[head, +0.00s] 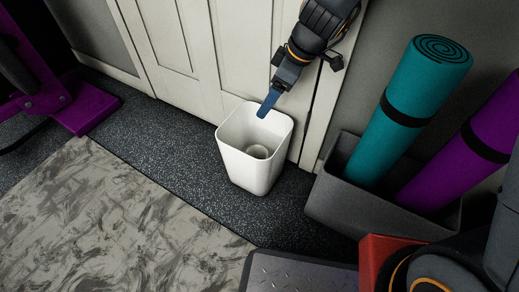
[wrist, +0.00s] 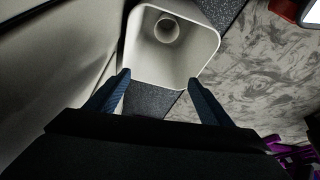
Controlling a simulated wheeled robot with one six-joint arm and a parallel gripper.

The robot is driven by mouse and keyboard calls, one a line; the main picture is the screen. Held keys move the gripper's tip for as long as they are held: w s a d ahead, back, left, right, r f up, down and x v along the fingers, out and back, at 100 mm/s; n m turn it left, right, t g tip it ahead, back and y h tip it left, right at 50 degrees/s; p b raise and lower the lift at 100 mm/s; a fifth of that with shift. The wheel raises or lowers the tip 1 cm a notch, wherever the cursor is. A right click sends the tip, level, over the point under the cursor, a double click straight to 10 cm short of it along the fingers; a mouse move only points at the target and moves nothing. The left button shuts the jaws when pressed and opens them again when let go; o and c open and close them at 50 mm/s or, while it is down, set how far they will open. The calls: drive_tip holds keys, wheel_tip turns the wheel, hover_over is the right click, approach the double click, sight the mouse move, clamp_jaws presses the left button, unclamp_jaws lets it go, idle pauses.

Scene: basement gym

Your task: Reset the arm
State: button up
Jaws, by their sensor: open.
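My gripper (head: 269,101) is above the back rim of a white bin (head: 255,172) in the head view. In the wrist view my gripper (wrist: 157,90) shows two blue fingers spread apart with nothing between them. The bin (wrist: 140,62) lies just beyond the fingertips there. A small round white item (head: 257,152) rests at the bottom of the bin, apart from the gripper; it also shows in the wrist view (wrist: 167,30).
A white panelled door (head: 185,45) stands right behind the bin. A grey box (head: 330,200) with a teal rolled mat (head: 415,85) and a purple rolled mat (head: 480,140) is at the right. Purple equipment (head: 90,105) stands at the left. The marbled floor mat (head: 100,220) is clear.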

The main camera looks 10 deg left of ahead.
idle(0.4)
drive_tip(key=s+d+r+m+h+p, duration=0.1)
drive_tip(key=s+d+r+m+p, duration=0.15)
drive_tip(key=s+r, duration=0.55)
drive_tip(key=s+d+r+m+h+p, duration=0.15)
drive_tip(key=s+r+m, duration=0.3)
drive_tip(key=s, duration=0.45)
drive_tip(key=s+d+r+m+p, duration=0.3)
drive_tip(key=s+r, duration=0.4)
drive_tip(key=s, duration=0.2)
drive_tip(key=d+r+m+p, duration=0.2)
drive_tip(key=d+r+p, duration=0.4)
drive_tip(key=r+p, duration=0.3)
drive_tip(key=d+r+m+h+p, duration=0.1)
drive_tip(key=d+r+p, duration=0.6)
drive_tip(key=p, duration=0.8)
drive_tip(key=d+r+m+h+p, duration=0.1)
drive_tip(key=d+r+m+p, duration=0.2)
drive_tip(key=d+r+p, duration=0.4)
wheel_tip(320, 180, up, 6)
drive_tip(key=p, duration=0.5)
drive_tip(key=shift+w+f+g+p, duration=0.25)
drive_tip(key=shift+g+p, duration=0.15)
